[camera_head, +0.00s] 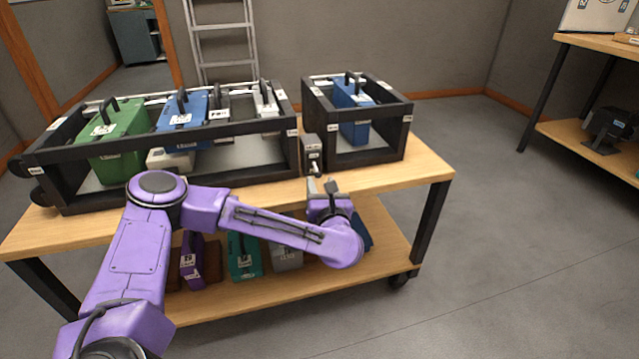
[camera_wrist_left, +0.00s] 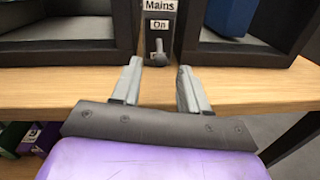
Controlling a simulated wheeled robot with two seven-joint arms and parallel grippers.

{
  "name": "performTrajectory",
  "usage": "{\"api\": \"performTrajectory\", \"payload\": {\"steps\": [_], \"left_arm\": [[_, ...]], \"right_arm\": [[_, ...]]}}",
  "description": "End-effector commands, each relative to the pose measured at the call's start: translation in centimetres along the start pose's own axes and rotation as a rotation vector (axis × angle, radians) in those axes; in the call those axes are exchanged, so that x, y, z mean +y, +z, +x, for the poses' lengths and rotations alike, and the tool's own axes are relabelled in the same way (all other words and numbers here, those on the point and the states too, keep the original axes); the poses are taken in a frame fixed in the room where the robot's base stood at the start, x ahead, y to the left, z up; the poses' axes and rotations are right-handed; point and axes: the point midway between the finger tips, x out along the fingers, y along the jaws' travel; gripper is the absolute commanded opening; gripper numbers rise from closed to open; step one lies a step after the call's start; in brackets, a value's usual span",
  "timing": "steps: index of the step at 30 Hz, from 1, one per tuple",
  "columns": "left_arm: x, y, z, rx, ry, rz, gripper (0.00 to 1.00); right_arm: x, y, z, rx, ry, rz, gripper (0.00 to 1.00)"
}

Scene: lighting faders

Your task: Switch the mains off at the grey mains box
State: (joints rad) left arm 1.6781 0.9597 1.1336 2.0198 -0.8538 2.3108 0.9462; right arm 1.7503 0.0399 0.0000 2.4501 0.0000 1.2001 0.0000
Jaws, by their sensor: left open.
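The grey mains box (camera_head: 312,152) stands on the wooden bench top between the two black racks. In the left wrist view the mains box (camera_wrist_left: 159,14) carries labels reading "Mains" and "On". Its small metal lever (camera_wrist_left: 159,48) sticks out below the "On" label; it also shows in the head view (camera_head: 314,168). My left gripper (camera_head: 321,184) is just in front of the box, fingers pointing at it. In the left wrist view the open fingers (camera_wrist_left: 155,70) lie either side of the lever's line, apart from it. My right gripper is not in view.
A long black rack (camera_head: 200,133) with green, blue and grey modules stands left of the box. A smaller rack (camera_head: 378,152) with a blue module stands right. The floor at right is clear.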

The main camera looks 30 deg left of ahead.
Motion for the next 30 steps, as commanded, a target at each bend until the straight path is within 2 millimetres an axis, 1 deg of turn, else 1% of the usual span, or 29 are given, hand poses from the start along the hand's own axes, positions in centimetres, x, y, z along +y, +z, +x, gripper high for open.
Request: {"api": "performTrajectory", "payload": {"steps": [1,3,6,14,15,17,18,19,23,27,30], "left_arm": [[0.1,-0.2,0.9,0.001,0.003,0.000,0.44],[0.0,-0.2,1.8,0.000,0.002,0.002,0.44],[0.0,-0.1,2.6,0.001,0.000,0.001,0.44],[-0.1,0.0,2.8,0.000,-0.003,0.002,0.44],[-0.1,0.0,2.8,0.000,-0.003,0.002,0.38],[-0.1,0.0,2.8,0.000,-0.003,0.002,0.18],[-0.1,0.0,2.8,0.000,-0.003,0.002,0.05],[-0.1,-0.1,2.8,0.000,-0.003,0.002,0.00],[-0.1,-0.1,2.8,-0.002,-0.003,0.003,0.00],[-0.2,-1.1,2.9,-0.067,0.007,0.008,0.00],[-0.2,-1.2,3.0,-0.115,0.013,0.011,0.00]], "right_arm": [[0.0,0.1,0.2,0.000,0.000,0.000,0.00],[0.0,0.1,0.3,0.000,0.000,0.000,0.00],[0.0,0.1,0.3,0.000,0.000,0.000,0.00],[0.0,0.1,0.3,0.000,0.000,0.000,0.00],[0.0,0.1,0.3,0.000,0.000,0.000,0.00],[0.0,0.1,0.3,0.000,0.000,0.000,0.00],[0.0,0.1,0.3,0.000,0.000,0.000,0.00],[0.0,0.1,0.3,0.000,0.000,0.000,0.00],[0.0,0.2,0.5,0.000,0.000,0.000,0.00],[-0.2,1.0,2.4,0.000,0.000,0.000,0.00],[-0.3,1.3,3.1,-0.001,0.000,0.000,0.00]]}}
